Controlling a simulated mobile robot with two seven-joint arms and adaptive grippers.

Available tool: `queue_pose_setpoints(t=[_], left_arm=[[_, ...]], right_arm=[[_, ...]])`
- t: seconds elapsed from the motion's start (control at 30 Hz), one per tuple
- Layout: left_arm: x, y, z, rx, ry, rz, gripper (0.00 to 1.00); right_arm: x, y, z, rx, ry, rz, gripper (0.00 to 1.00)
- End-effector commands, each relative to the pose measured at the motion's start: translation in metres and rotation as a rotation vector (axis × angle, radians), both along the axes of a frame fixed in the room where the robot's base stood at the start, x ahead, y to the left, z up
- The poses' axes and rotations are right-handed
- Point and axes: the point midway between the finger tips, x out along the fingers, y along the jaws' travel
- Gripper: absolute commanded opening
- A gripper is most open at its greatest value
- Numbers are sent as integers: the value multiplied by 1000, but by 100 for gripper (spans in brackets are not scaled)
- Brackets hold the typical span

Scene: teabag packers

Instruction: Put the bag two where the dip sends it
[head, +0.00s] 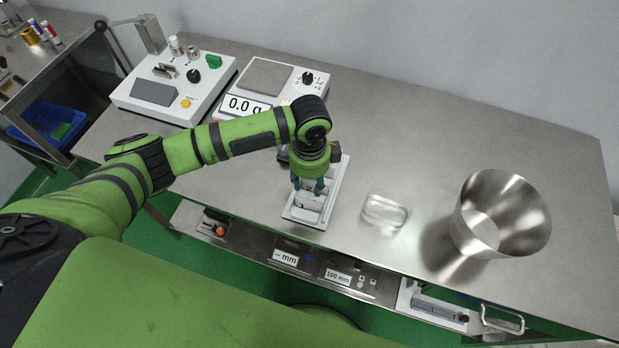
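My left gripper (309,186) points down over a white tray (333,190) with raised walls on the steel bench. Its two dark fingers stand a little apart, low inside the tray's outline. Pale shapes show between and below the fingers, and I cannot tell whether one of them is a bag held there. No bag marked two can be made out. A clear, shallow glass-like dish (385,211) lies to the right of the tray. My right gripper is not in view.
A scale (262,78) reading 0.0 g and a white control box (150,95) stand at the back left. A wide metal bowl (500,215) stands at the right. Devices (340,275) with displays sit on a lower front ledge. The back right of the bench (430,130) is clear.

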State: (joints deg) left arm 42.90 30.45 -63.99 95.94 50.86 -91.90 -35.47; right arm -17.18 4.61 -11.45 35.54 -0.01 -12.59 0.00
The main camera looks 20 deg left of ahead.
Motion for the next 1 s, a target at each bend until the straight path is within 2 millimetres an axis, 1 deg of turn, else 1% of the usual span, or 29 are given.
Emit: queue_pose_setpoints(t=[0.17,0.27,0.37,0.6,0.7,0.83,1.0], left_arm=[[1,0,3,-1,-2,0,44],[2,0,13,-3,-4,-1,44],[1,0,31,-2,-6,-2,44],[2,-1,83,-2,-6,-2,44],[1,-1,101,-2,-4,-1,44],[1,-1,116,-2,-3,-1,44],[0,-1,124,-1,0,1,44]], right_arm=[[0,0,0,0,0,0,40],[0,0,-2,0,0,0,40],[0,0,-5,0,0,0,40],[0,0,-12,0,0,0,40],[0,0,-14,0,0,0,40],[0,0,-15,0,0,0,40],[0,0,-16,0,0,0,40]])
